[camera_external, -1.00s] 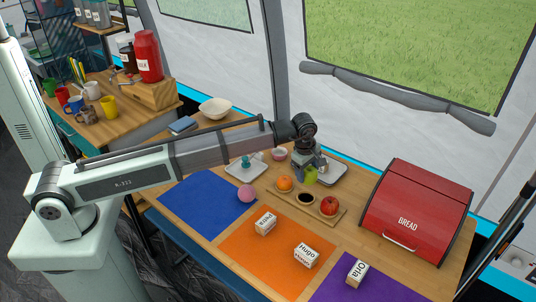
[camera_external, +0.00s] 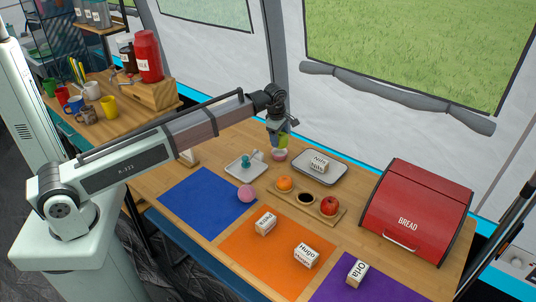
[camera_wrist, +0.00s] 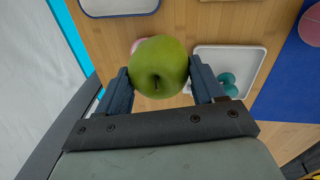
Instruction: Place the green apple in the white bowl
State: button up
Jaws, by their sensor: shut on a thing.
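The green apple (camera_external: 281,141) is held up above the table in my gripper (camera_external: 279,133). In the wrist view the apple (camera_wrist: 159,67) sits between the two fingers of my gripper (camera_wrist: 161,82), which touch it on both sides. In the external view it hangs just above a small pink bowl (camera_external: 279,155). The white bowl does not show now; my arm covers the back left of the table where it stood in the earlier frame.
A white tray (camera_external: 233,170) with teal items lies left. A red bread box (camera_external: 416,212) stands right.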

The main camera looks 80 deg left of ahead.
jog(key=s+a+n, duration=0.2)
jog(key=s+a, duration=0.7)
jog(key=a, duration=0.4)
jog(key=s+a+n+g, duration=0.1)
jog(key=s+a+n, duration=0.2)
jog(key=s+a, duration=0.9)
jog(key=s+a+n, duration=0.2)
jog(key=s+a, duration=0.5)
jog(key=a, duration=0.8)
jog(key=shift+n+g+y, duration=0.3)
jog(key=shift+n, duration=0.6)
jog(key=shift+w+a+f, duration=0.1)
jog(key=shift+a+f, duration=0.35)
jog(key=shift+f, duration=1.05)
jog(key=shift+w+a+f, duration=0.1)
jog(key=shift+a+f, duration=0.3)
jog(key=shift+f, duration=1.05)
jog(key=shift+w+a+f, duration=0.1)
jog(key=shift+a+f, duration=0.35)
jog(key=shift+f, duration=1.05)
jog(key=shift+f, duration=0.15)
jog(key=o, duration=1.1)
jog(key=r, duration=0.4)
jog(key=d+r, duration=0.1)
jog(key=r, duration=0.3)
jog(key=d+r, duration=0.1)
jog(key=r, duration=0.3)
jog(key=shift+w+d+r, duration=0.1)
